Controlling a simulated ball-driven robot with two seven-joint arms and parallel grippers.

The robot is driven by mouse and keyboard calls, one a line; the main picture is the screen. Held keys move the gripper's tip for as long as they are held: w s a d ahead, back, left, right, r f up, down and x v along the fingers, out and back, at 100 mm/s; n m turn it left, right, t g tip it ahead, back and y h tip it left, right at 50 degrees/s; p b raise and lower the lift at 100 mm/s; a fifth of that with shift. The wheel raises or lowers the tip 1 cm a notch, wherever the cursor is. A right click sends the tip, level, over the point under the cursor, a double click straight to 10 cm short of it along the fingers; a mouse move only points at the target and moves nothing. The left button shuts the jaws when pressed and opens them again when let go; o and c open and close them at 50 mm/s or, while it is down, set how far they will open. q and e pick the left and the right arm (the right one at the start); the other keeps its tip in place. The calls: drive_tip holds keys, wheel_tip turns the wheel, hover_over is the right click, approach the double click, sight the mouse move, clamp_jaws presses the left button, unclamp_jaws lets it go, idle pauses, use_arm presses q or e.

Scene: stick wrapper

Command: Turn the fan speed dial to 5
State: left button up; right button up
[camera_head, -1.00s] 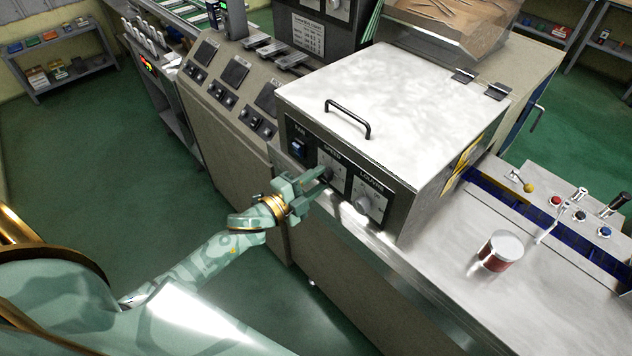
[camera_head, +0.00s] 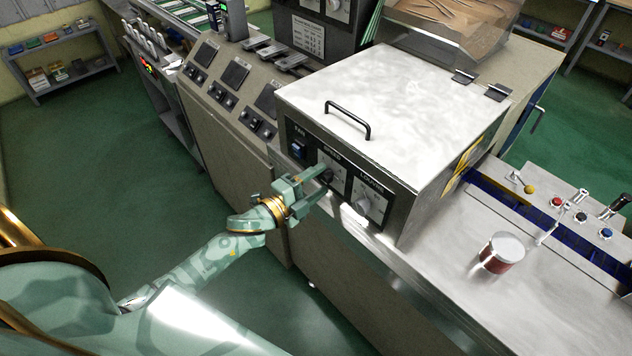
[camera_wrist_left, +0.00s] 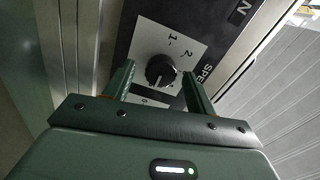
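The fan speed dial is a round black knob (camera_wrist_left: 160,71) on a pale square plate (camera_wrist_left: 172,45) in the left wrist view. The digits 1 and 2 show on the plate, and a 0 is partly visible below the knob. Other marks are hidden, and I cannot tell the knob's setting surely. In the head view the knob (camera_head: 327,174) is partly covered by my gripper. My left gripper (camera_wrist_left: 158,76) is open, with one finger on each side of the knob and a gap to each. It also shows in the head view (camera_head: 320,182). My right gripper is not in view.
A second dial marked LOUVRE (camera_head: 364,204) sits right of the speed dial. A blue FAN switch (camera_head: 299,148) is left of it. A white lid with a black handle (camera_head: 347,119) covers the box. A red can (camera_head: 501,252) stands on the bench at right.

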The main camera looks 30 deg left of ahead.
use_arm(q)
drive_tip(key=shift+s, duration=0.1)
drive_tip(key=b+v, duration=0.1)
drive_tip(key=v, duration=1.5)
drive_tip(key=shift+a, duration=0.15)
